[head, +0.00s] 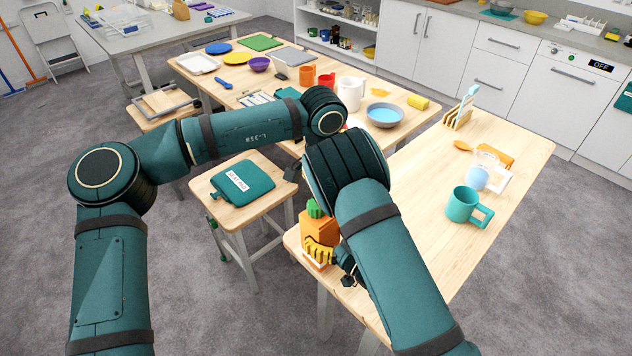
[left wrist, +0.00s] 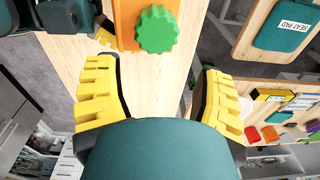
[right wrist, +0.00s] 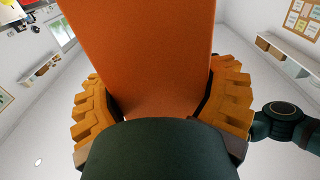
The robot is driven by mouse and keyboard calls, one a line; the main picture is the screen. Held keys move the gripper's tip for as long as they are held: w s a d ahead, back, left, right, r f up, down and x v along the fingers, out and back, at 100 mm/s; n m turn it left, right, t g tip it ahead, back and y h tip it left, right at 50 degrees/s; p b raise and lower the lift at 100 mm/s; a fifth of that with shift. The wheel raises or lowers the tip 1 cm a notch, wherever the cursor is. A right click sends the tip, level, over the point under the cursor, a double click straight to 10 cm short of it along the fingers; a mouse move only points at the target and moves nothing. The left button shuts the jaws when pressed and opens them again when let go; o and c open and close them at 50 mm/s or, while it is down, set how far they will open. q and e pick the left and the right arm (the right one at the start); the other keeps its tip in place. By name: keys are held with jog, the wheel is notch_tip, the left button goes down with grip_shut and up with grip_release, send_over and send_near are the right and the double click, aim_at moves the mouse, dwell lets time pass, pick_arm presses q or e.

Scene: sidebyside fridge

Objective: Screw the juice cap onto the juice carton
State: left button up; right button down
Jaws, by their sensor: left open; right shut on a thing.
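The orange juice carton (head: 316,224) stands at the near left corner of the wooden table, partly hidden by my right arm. The green ribbed juice cap (head: 314,208) shows at its top; I cannot tell how tightly it sits. My right gripper (head: 320,251) is shut on the carton's lower part; its yellow fingers flank the orange body in the right wrist view (right wrist: 160,95). My left gripper (left wrist: 160,85) is open and empty, with the cap (left wrist: 157,29) beyond its fingertips, not between them. In the head view it is mostly hidden behind my arms.
A teal mug (head: 463,206) and a glass jug (head: 478,177) stand farther along the table (head: 428,262). A stool with a teal seat pad (head: 240,181) is to the left. A bowl (head: 385,114) and other dishes are on the table behind. Free tabletop lies before the mug.

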pick_arm(q)
jog(key=w+d+n+t+h, duration=0.2)
jog(key=w+d+n+t, duration=0.5)
jog(key=w+d+n, duration=0.15)
jog(key=d+r+n+h, duration=0.25)
jog(key=d+h, duration=0.35)
jog(key=d, duration=0.3)
jog(key=s+a+n+g+y, duration=0.2)
jog(key=s+a+n, duration=0.1)
jog(key=a, duration=0.3)
jog(key=s+a+n+g+y, duration=0.3)
jog(key=s+a+n, duration=0.1)
jog(key=a, duration=0.3)
jog(key=s+a+r+n+g+y, duration=0.1)
jog(key=s+a+n+g+y, duration=0.2)
jog(key=a+n, duration=0.2)
jog(key=shift+s+a, duration=0.15)
jog(key=shift+a, duration=0.5)
jog(key=shift+f, duration=0.15)
